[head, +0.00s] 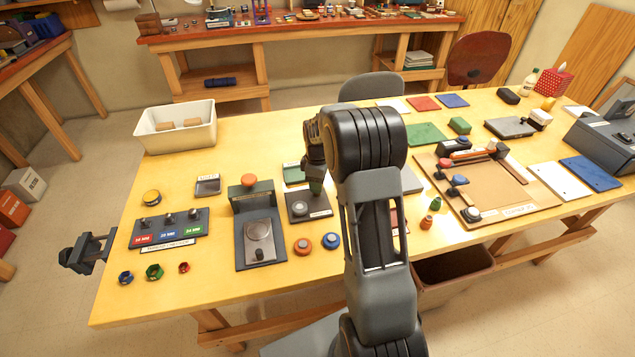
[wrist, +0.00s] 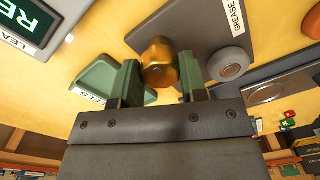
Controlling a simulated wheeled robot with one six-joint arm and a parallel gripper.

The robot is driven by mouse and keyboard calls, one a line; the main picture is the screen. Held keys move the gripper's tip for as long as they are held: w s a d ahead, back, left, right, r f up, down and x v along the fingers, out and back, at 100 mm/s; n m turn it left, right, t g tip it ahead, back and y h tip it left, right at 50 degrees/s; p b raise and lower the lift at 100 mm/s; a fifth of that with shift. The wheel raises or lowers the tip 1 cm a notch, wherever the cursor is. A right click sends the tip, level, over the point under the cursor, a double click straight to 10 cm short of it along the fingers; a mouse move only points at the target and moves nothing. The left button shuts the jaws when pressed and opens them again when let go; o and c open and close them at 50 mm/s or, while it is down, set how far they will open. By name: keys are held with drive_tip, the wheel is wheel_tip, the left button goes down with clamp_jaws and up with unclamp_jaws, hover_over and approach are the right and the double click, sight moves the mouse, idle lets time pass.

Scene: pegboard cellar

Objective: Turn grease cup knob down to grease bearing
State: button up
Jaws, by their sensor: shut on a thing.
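The brass grease cup knob (wrist: 160,52) sits between the two green fingers of my gripper (wrist: 159,64) in the wrist view, and the fingers are shut on it. The cup stands over a dark grey plate (wrist: 190,25) with a white label reading "GREASE", partly cut off. A round grey part with a brownish centre (wrist: 229,63) is on the plate's edge, right of the knob. In the head view my gripper (head: 316,180) points down over the dark plate (head: 298,210); there the knob is hidden by the gripper.
A dark stand with an orange knob (head: 249,180) is just left of the plate. Orange (head: 303,246) and blue (head: 331,241) round pieces lie in front. A green tray (wrist: 100,78) is beside the fingers. A tan board with fixtures (head: 480,190) lies right of my arm.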

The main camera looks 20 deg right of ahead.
drive_tip(key=m, duration=0.7)
drive_tip(key=shift+b, duration=0.35)
drive_tip(key=m, duration=0.8)
drive_tip(key=shift+m, duration=0.3)
drive_tip(key=m, duration=0.3)
drive_tip(key=shift+m+b, duration=0.3)
drive_tip(key=m, duration=0.3)
drive_tip(key=shift+a+m+t, duration=0.1)
drive_tip(key=shift+m+t, duration=0.2)
drive_tip(key=m, duration=0.4)
drive_tip(key=shift+m, duration=1.8)
